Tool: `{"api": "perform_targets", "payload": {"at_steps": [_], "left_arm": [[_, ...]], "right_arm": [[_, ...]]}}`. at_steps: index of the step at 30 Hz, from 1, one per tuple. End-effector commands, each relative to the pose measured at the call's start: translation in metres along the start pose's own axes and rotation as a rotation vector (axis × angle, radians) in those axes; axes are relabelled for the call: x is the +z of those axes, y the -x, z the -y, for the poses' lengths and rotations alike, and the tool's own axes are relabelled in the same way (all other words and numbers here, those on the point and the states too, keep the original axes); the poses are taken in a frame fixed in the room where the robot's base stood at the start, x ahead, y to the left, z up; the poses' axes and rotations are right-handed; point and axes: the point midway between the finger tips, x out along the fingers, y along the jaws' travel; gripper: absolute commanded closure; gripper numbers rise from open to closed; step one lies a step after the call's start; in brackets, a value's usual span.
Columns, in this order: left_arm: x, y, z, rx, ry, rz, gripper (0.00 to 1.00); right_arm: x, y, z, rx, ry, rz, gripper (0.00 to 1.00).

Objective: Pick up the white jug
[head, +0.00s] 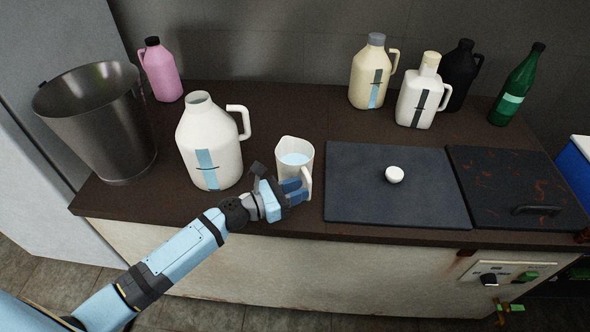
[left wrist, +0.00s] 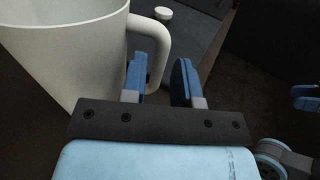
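A small white jug (head: 291,151) with pale blue liquid in it stands upright on the dark counter, its handle at the lower right. My left gripper (head: 292,191) is at its handle side. In the left wrist view the white jug (left wrist: 70,55) fills the upper left, and its handle reaches down near the fingers. My left gripper (left wrist: 162,82) is open there, with a clear gap between its blue fingers. I cannot tell whether a finger touches the handle. Blue parts at the right edge of the left wrist view may be my right gripper (left wrist: 305,97), too small to read.
A large white bottle (head: 212,148) with a handle stands left of the jug, close to my left wrist. A metal bucket (head: 100,125) and pink bottle (head: 161,73) are farther left. A dark lid (head: 394,205) with a white knob lies right. Several bottles stand at the back right.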

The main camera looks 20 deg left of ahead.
Motion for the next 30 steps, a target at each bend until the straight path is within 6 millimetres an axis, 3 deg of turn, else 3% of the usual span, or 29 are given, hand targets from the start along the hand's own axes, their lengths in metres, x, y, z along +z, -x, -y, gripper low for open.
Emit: {"api": "perform_targets", "payload": {"at_steps": [6,14,15,18,19,30], "left_arm": [[-0.001,-0.03,0.0,0.0,-0.001,0.001,0.72],[-0.001,-0.033,0.0,0.0,-0.001,0.0,0.72],[-0.001,-0.033,0.0,0.0,0.0,0.0,0.74],[-0.001,-0.033,0.0,0.0,-0.001,0.0,0.97],[-0.001,-0.033,0.0,0.0,-0.001,0.0,1.0],[0.001,-0.033,0.0,0.0,-0.003,0.002,1.0]], "right_arm": [[-0.001,0.002,0.001,-0.001,-0.004,0.001,0.57],[-0.001,0.002,0.002,-0.001,-0.006,0.0,0.57],[-0.001,0.002,0.002,-0.001,-0.006,0.0,0.57],[-0.001,0.002,0.002,-0.001,-0.006,0.0,0.57],[-0.001,0.002,0.002,-0.001,-0.006,0.0,0.57],[-0.001,0.002,0.002,-0.001,-0.006,0.0,0.57]]}}
